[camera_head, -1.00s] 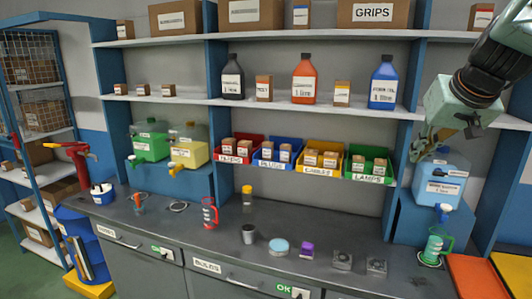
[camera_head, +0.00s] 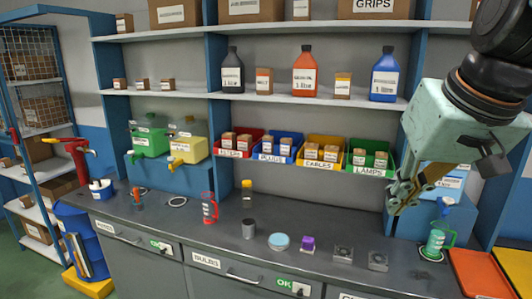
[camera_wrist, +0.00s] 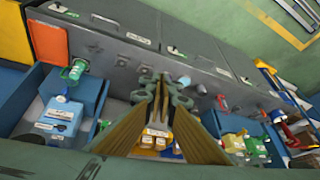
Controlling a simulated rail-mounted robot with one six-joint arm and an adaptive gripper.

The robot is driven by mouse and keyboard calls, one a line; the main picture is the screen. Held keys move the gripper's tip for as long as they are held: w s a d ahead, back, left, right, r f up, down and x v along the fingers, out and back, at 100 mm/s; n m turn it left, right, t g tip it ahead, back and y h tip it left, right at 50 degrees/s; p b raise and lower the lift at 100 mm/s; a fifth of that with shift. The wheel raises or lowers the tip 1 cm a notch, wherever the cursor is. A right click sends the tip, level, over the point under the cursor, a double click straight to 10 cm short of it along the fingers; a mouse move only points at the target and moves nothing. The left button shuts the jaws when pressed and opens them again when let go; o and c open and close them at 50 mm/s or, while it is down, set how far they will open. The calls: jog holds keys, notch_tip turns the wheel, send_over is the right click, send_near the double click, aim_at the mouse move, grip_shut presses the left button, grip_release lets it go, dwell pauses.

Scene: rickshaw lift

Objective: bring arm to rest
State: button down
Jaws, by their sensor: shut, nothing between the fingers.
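My gripper (camera_head: 400,195) hangs at the right of the head view, in front of the shelf unit. It is shut and empty, pointing down and to the left. Its fingers also show in the wrist view (camera_wrist: 157,85), with brass-coloured links on both sides. In the head view it is in front of the blue jug (camera_head: 447,176) and hides part of it. It appears apart from the bench top (camera_head: 320,230).
Red, blue, yellow and green bins (camera_head: 369,168) hold small boxes left of my gripper. A green measuring jug (camera_head: 437,240) stands below it on the bench. Bottles (camera_head: 384,78) stand on the shelf above. Orange and yellow panels (camera_head: 480,272) lie at lower right.

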jog(key=s+a+f+b, duration=0.1)
jog(key=s+f, duration=0.3)
jog(key=s, duration=0.6)
jog(key=s+a+f+g+b, duration=0.1)
jog(key=s+f, duration=0.3)
jog(key=s, duration=0.5)
jog(key=shift+s+a+n+g+h, duration=0.3)
jog(key=shift+s+a+n, duration=0.1)
jog(key=shift+a, duration=0.4)
jog(key=shift+w, duration=0.1)
